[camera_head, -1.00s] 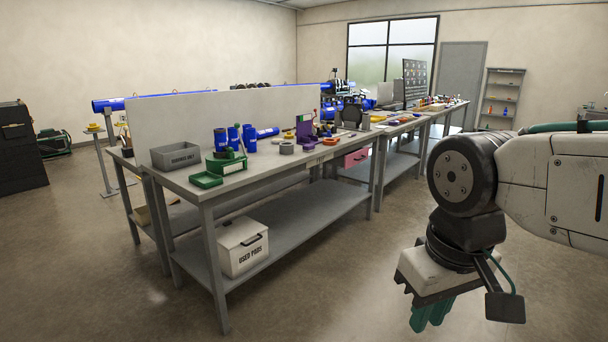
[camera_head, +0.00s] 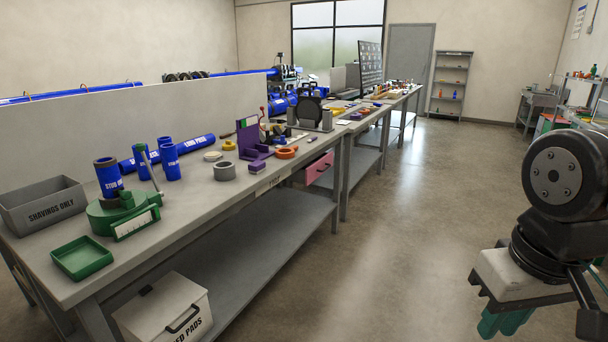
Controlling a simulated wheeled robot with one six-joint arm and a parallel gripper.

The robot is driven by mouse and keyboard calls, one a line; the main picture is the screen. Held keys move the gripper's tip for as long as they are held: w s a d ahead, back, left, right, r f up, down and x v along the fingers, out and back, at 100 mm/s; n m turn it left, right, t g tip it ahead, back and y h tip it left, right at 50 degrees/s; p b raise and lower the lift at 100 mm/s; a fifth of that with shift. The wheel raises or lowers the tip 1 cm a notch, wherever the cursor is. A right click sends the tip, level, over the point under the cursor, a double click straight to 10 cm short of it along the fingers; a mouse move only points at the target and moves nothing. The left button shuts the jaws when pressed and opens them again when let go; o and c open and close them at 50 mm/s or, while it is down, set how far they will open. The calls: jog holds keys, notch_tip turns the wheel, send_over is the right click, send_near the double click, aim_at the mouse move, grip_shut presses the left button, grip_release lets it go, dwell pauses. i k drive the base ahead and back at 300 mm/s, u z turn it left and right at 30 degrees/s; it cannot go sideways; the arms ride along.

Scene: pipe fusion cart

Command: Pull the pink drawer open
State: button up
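The pink drawer (camera_head: 319,171) sits under the tabletop of the long grey workbench (camera_head: 236,196), past the middle of its near side. A small dark handle shows on its front. It looks shut or nearly so; I cannot tell exactly. My gripper (camera_head: 507,322) hangs at the lower right, over the floor, pointing down.
A white used-pads box (camera_head: 163,308) is on the lower shelf. A grey shavings bin (camera_head: 44,205), green tray (camera_head: 82,258), blue pipe pieces (camera_head: 109,177) and purple fixture (camera_head: 249,138) stand on the bench. The floor (camera_head: 410,210) right of the bench is clear.

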aim_at(321, 165)
jog(key=z, duration=0.15)
jog(key=i, duration=2.9)
jog(key=u, duration=0.25)
